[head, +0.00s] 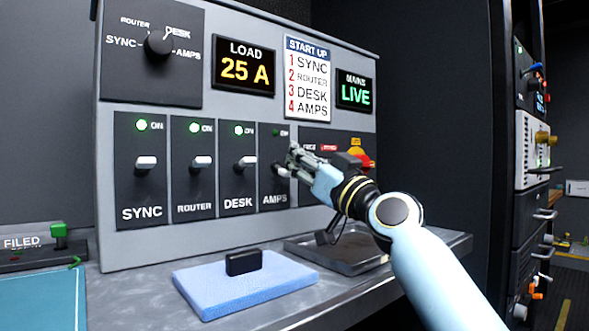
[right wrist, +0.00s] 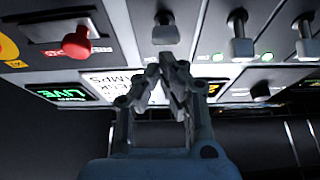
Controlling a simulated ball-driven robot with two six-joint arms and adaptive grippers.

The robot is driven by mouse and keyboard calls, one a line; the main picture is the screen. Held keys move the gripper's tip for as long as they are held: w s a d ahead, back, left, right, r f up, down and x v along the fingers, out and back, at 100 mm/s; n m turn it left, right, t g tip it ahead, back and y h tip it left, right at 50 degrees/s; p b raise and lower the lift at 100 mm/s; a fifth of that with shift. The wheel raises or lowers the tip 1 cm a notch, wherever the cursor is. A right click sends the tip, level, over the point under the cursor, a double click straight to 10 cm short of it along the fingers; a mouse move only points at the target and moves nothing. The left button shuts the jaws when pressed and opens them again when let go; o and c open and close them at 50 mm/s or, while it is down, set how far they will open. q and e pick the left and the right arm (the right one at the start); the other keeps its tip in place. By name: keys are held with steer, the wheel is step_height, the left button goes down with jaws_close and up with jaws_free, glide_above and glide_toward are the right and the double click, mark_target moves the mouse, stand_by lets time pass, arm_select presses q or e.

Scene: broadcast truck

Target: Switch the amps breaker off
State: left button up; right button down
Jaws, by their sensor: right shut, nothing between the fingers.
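The amps breaker (head: 268,185) is the rightmost of the row on the grey panel. Its lamp (head: 284,133) looks dark, while the other breakers' lamps glow green. Its lever (head: 280,170) is partly covered by my right gripper and looks set lower than the other levers. My right gripper (head: 292,160) is shut and empty, in front of the amps breaker. In the right wrist view its fingertips (right wrist: 168,62) are close to the amps lever (right wrist: 166,32); I cannot tell if they touch. My left gripper is not in view.
The sync (head: 146,161), router (head: 201,161) and desk (head: 247,162) levers stand left of the amps one. A red knob (right wrist: 78,42) sits on its other side. The load display (head: 245,67) reads 25 A. A blue pad (head: 215,290) and grey tray (head: 345,257) lie on the counter below.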

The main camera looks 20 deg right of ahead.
steer(key=s+d, duration=0.4)
steer(key=s, duration=0.8)
steer(key=shift+s+d, duration=0.15)
steer(key=shift+d, duration=0.05)
steer(key=shift+f, duration=0.15)
